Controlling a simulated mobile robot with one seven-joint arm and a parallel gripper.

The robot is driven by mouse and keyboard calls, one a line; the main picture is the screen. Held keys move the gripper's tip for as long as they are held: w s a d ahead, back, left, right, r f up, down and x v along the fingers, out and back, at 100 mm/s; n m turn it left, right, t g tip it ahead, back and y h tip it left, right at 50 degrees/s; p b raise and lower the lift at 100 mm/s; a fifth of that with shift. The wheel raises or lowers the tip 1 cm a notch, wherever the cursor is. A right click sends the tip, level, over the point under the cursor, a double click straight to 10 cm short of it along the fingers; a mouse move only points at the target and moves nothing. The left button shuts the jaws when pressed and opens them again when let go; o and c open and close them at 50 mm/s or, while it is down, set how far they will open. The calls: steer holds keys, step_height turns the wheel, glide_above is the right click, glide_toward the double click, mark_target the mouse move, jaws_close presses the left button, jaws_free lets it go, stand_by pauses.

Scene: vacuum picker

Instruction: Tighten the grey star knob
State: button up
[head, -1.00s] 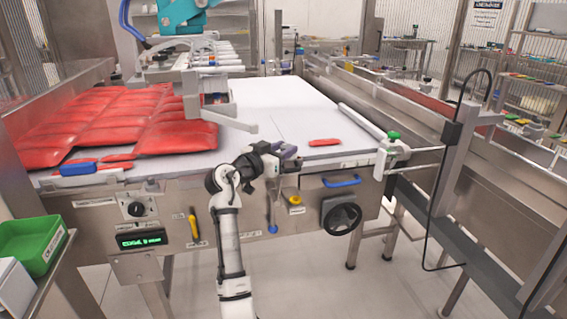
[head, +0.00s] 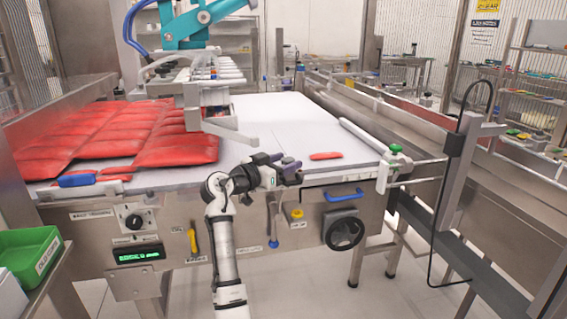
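I cannot pick out a grey star knob in the head view; it may be hidden or too small to tell. My gripper (head: 292,171) is at the front edge of the white belt table (head: 290,115), above the front panel and left of the blue handle. It points to the right, and its dark fingers are small here. I cannot tell whether they are open or shut, or whether they touch anything. A yellow knob (head: 297,213) sits on the panel below my gripper. A green-topped knob (head: 395,148) stands on a bracket at the table's right corner.
A black handwheel (head: 344,230), a blue handle (head: 344,195), a blue-tipped lever (head: 273,243) and a black dial (head: 134,221) are on the front panel. Red packs (head: 175,148) lie on the left. A picker arm (head: 205,18) hangs above. Floor at the front right is clear.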

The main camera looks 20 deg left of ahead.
steer(key=b+v, duration=0.2)
steer(key=v, duration=1.2)
steer(key=shift+w+d, duration=0.15)
